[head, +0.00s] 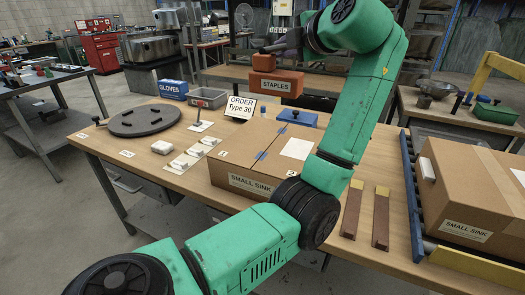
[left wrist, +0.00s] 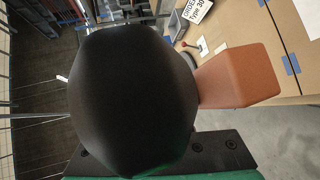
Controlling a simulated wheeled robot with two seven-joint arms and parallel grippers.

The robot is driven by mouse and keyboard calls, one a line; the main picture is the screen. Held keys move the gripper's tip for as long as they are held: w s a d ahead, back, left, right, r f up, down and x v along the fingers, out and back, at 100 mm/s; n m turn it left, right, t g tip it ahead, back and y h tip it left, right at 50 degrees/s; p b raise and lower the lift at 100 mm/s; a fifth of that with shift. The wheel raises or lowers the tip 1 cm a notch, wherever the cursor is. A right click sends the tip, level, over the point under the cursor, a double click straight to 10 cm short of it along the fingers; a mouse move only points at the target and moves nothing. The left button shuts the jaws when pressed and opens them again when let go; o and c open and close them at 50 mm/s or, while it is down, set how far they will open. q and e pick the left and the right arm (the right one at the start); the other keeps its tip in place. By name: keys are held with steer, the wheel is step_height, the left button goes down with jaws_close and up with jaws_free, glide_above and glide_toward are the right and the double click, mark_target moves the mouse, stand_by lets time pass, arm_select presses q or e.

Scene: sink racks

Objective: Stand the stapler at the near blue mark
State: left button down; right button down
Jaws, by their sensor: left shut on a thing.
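My left arm reaches up on the right of the head view and bends back to the left at the top. Its left gripper (head: 285,42) is shut on the stapler, whose orange part (head: 290,60) shows just above the STAPLES bin. In the left wrist view, the orange-brown stapler part (left wrist: 238,78) sticks out to the right behind a large black shape that hides the fingertips. The near blue mark (head: 260,155) is on top of the cardboard box (head: 228,148) labelled SMALL SINK. The far blue mark (head: 282,130) lies behind it. My right gripper is not in view.
The orange STAPLES bin (head: 275,84) and an ORDER sign (head: 241,107) stand behind the box. A black round disc (head: 145,120) and white parts lie left. Two brown strips (head: 352,208) lie right of the box, before another carton (head: 475,185).

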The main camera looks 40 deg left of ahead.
arm_select(q)
step_height(320, 180, down, 20)
steer(key=shift+w+r+b, duration=0.2)
steer(key=shift+r+b, duration=0.05)
steer(key=shift+b, duration=0.15)
steer(key=shift+f, duration=0.15)
steer(key=c, duration=0.9)
jaws_free()
steer(key=shift+o, duration=0.3)
